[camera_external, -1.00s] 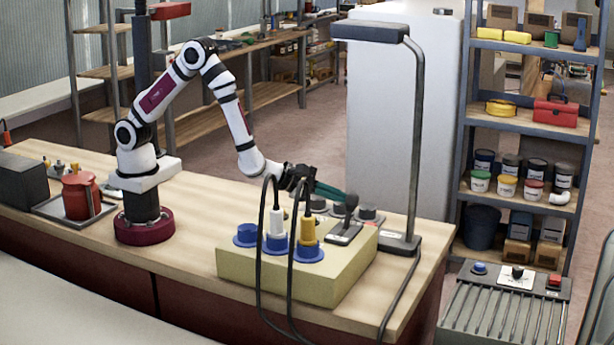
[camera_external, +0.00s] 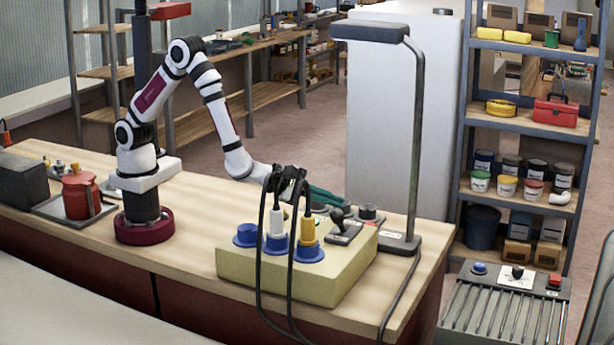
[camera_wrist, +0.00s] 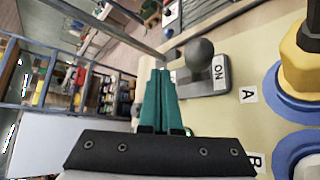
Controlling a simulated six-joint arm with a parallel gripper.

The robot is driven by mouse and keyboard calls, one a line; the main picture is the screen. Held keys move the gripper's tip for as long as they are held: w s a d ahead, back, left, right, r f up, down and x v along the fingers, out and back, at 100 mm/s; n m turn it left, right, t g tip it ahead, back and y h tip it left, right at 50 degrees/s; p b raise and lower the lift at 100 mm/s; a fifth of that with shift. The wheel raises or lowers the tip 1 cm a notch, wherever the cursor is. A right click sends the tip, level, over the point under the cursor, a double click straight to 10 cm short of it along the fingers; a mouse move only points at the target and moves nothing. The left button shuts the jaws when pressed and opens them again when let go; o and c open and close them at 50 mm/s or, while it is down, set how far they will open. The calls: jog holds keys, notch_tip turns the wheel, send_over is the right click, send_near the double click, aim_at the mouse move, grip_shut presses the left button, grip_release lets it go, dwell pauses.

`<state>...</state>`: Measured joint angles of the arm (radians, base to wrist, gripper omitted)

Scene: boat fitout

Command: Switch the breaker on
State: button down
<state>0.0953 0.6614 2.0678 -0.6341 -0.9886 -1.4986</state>
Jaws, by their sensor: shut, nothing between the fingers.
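The breaker (camera_external: 345,236) is a grey plate with a dark ball-ended lever, at the right end of the cream box (camera_external: 335,286). In the wrist view the breaker (camera_wrist: 217,78) shows an "ON" label, and its round knob (camera_wrist: 199,53) stands over the plate. In the external view the knob (camera_external: 337,214) leans left and low. My gripper (camera_external: 345,202) has teal fingers, shut and empty, just behind the knob. In the wrist view the shut fingertips (camera_wrist: 160,74) lie left of the knob; whether they touch it I cannot tell.
A yellow plug (camera_external: 308,230) and a white plug (camera_external: 277,222) stand in blue sockets, with black cables hanging in front. Another blue socket (camera_external: 246,236) is at left. Round controls (camera_external: 368,212) sit behind the breaker. A lamp post (camera_external: 415,150) rises at right.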

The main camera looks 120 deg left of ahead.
jog(key=shift+d, duration=0.3)
jog(key=shift+a, duration=0.1)
dwell(0.4)
jog(key=s+d, duration=0.1)
jog(key=s, duration=0.2)
jog(key=s+f, duration=0.1)
jog(key=s, duration=0.2)
jog(key=s+d, duration=0.1)
jog(key=s, duration=0.2)
jog(key=shift+d+f, duration=0.3)
jog(key=shift+d, duration=0.05)
